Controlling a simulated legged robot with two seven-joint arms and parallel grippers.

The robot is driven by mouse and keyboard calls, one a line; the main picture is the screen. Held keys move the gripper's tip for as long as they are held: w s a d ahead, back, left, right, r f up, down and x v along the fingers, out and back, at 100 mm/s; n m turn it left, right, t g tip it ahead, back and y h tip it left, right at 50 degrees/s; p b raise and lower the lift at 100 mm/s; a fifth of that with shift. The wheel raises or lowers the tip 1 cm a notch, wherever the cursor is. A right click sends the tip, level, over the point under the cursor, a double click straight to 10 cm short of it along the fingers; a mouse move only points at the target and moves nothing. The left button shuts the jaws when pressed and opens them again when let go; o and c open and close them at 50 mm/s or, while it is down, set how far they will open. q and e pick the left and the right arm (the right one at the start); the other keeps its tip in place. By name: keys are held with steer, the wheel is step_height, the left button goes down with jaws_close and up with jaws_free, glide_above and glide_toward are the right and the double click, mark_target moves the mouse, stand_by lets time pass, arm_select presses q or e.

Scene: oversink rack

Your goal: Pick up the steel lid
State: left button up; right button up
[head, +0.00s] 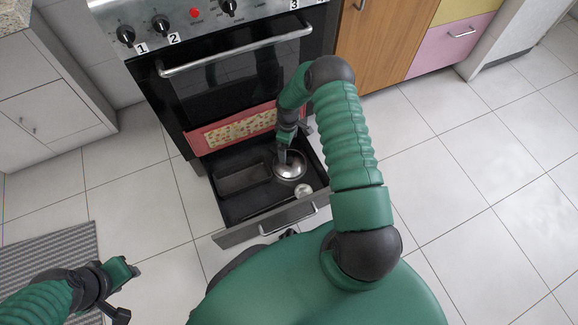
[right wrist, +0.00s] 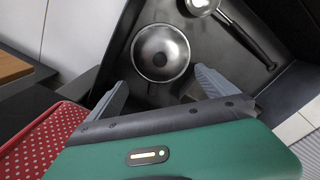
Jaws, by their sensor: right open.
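The steel lid (head: 289,168) is round and shiny and lies in the open drawer below the oven. In the right wrist view the steel lid (right wrist: 160,48) shows a small knob at its middle. My right gripper (head: 284,157) is over the drawer, close to the lid. In the wrist view its two fingers (right wrist: 160,78) are apart, one on each side of the lid's near edge, with nothing between them. My left gripper (head: 125,270) is at the lower left over the floor, far from the drawer; its jaws are too unclear to read.
The drawer (head: 262,226) also holds a rectangular tin (head: 242,178) and a small pan (right wrist: 203,5) with a dark handle. A red patterned cloth (head: 205,139) hangs at the oven door, behind the drawer. A striped mat (head: 55,250) lies at left. Floor at right is clear.

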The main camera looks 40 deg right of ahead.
steer(key=f, duration=0.2)
steer(key=f+b, duration=0.1)
steer(key=f, duration=0.1)
steer(key=f+b, duration=0.1)
steer(key=f, duration=0.1)
steer(key=shift+d+f, duration=0.3)
steer(key=f+b, duration=0.2)
steer(key=b, duration=0.1)
steer(key=f+b, duration=0.1)
steer(key=f, duration=0.1)
steer(key=shift+s+a, duration=0.25)
steer(key=shift+s, duration=0.1)
steer(key=shift+f+b, duration=0.35)
steer(key=shift+r, duration=0.25)
steer(key=c, duration=1.4)
steer(key=shift+s, duration=0.15)
jaws_close()
